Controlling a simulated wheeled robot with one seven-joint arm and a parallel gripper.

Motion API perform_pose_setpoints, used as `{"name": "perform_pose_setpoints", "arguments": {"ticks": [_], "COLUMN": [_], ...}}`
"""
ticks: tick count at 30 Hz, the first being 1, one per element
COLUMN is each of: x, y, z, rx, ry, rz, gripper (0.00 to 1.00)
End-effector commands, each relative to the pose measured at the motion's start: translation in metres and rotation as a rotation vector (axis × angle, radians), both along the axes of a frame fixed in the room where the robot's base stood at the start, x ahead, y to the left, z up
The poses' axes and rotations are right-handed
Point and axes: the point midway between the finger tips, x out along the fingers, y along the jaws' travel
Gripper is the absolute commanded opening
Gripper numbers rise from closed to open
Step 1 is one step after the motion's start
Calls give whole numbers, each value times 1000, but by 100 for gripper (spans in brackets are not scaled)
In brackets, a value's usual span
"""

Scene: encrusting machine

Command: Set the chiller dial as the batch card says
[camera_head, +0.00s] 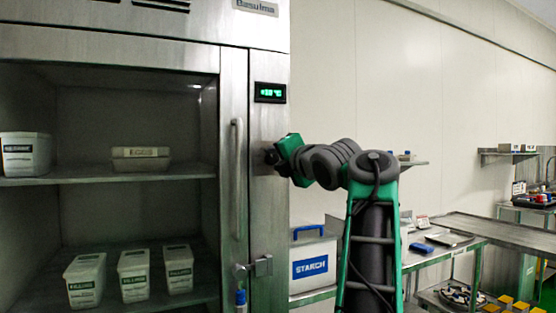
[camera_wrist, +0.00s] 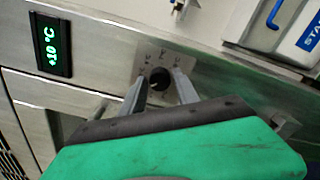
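The chiller (camera_head: 233,80) is a steel cabinet at the left of the head view. Its green display (camera_head: 270,92) seems to read +10 °C; it also shows, turned on its side, in the wrist view (camera_wrist: 48,45). The dial (camera_wrist: 159,77) is a small dark round knob on a marked plate below the display; its setting is too small to read. In the head view my gripper hides it. My gripper (camera_wrist: 159,86) is open, one finger on each side of the dial, with gaps showing. I cannot make out a batch card with readable text.
The chiller's vertical handle (camera_head: 237,178) stands left of my gripper, with a latch (camera_head: 254,267) below. White labelled tubs (camera_head: 134,276) sit on the chiller shelves. A STARCH bin (camera_head: 312,265) stands right of the chiller, beside a steel bench (camera_head: 440,252).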

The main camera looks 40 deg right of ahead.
Motion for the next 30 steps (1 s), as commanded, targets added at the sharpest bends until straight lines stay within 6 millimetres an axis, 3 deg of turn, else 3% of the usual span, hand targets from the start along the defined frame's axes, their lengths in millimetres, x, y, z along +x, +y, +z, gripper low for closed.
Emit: {"name": "perform_pose_setpoints", "arguments": {"ticks": [5,13,24,30], "x": [0,-4,-67,-76], "y": [0,0,18,23], "z": [0,0,0,0], "rx": [0,0,0,0], "ry": [0,-1,-2,-1], "rz": [0,-2,-5,1], "gripper": [51,51,51,51]}}
